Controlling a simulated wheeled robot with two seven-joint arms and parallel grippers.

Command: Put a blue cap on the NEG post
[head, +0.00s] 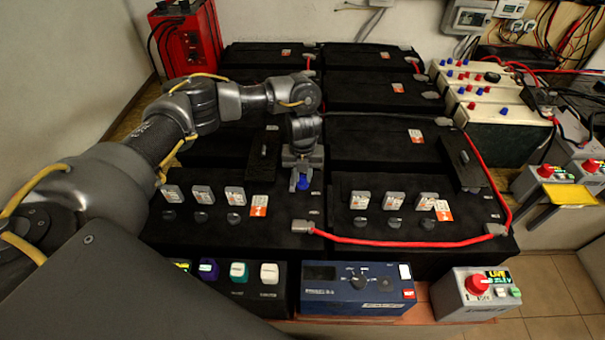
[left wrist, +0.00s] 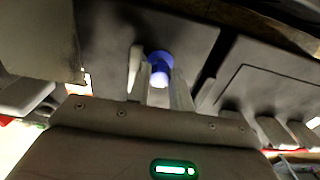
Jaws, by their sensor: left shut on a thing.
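My left gripper (head: 302,179) is shut on a blue cap (head: 304,184). It holds the cap over the inner edge of the front left black battery (head: 285,190). In the left wrist view the blue cap (left wrist: 160,61) sits between the tips of the two fingers of my left gripper (left wrist: 156,82), with a pale face visible. Whether the cap touches anything below is unclear. I cannot read any NEG mark, and no post can be told apart under the gripper. My right gripper is out of view.
A red cable (head: 400,243) runs across the battery fronts from a grey terminal cover (head: 300,226). A blue meter box (head: 357,288) and a grey box with a red knob (head: 476,292) stand in front. White units with red and blue knobs (head: 500,98) stand at right.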

